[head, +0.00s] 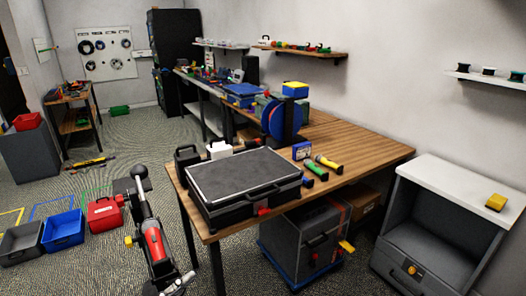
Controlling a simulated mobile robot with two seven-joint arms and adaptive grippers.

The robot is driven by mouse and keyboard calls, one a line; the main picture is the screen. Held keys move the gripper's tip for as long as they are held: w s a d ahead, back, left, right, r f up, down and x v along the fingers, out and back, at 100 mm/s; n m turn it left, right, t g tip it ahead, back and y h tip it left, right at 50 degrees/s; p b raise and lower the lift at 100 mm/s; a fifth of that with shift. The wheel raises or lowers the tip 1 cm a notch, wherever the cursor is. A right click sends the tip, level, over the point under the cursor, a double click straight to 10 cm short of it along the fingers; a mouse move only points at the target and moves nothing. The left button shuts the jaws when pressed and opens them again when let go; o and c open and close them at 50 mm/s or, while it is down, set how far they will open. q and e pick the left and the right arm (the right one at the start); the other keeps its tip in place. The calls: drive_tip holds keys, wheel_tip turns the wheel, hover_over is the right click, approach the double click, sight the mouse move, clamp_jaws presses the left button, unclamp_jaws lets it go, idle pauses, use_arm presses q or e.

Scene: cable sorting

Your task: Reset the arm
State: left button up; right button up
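Neither of my grippers can be made out in the head view. A wooden workbench (350,150) stands in front of me. A black case with a grey top (242,178) lies on its near left part. A blue and red disc, perhaps a reel (279,119), stands upright behind the case. Dark coils that look like cable (86,47) hang on a white board (107,68) at the back wall.
A dark device with a red cylinder (155,243) stands left of the bench. Grey (21,242), blue (63,229) and red (104,214) bins sit on the floor at left. A grey cabinet (435,245) stands at right. Open floor (150,135) lies beyond the bins.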

use_arm(q)
drive_tip(key=s+a+f+n+g+y, duration=0.1)
drive_tip(key=s+a+f+n+y, duration=0.25)
drive_tip(key=f, duration=0.35)
drive_tip(key=s+a+f+n+y, duration=0.2)
drive_tip(key=s+f+n+y, duration=0.25)
drive_tip(key=f, duration=0.35)
drive_tip(key=s+a+f+n+g+y, duration=0.1)
drive_tip(key=s+a+f+n+y, duration=0.25)
drive_tip(key=f, duration=0.35)
drive_tip(key=s+d+f+n+g+y, duration=0.25)
drive_tip(key=s+f+g, duration=0.25)
drive_tip(key=s+f, duration=0.65)
wheel_tip(320, 180, up, 6)
drive_tip(key=w+h+p, duration=0.1)
drive_tip(key=p, duration=0.2)
drive_tip(key=shift+d+t+p, duration=0.2)
drive_tip(key=shift+t+p, duration=0.1)
drive_tip(key=shift+t, duration=0.1)
use_arm(e)
drive_tip(key=shift+t, duration=0.3)
drive_tip(key=w+r, duration=0.2)
drive_tip(key=r, duration=0.2)
drive_tip(key=shift+w+a+r, duration=0.2)
drive_tip(key=shift+w+a, duration=0.1)
drive_tip(key=shift+w, duration=0.1)
drive_tip(key=shift+s, duration=0.1)
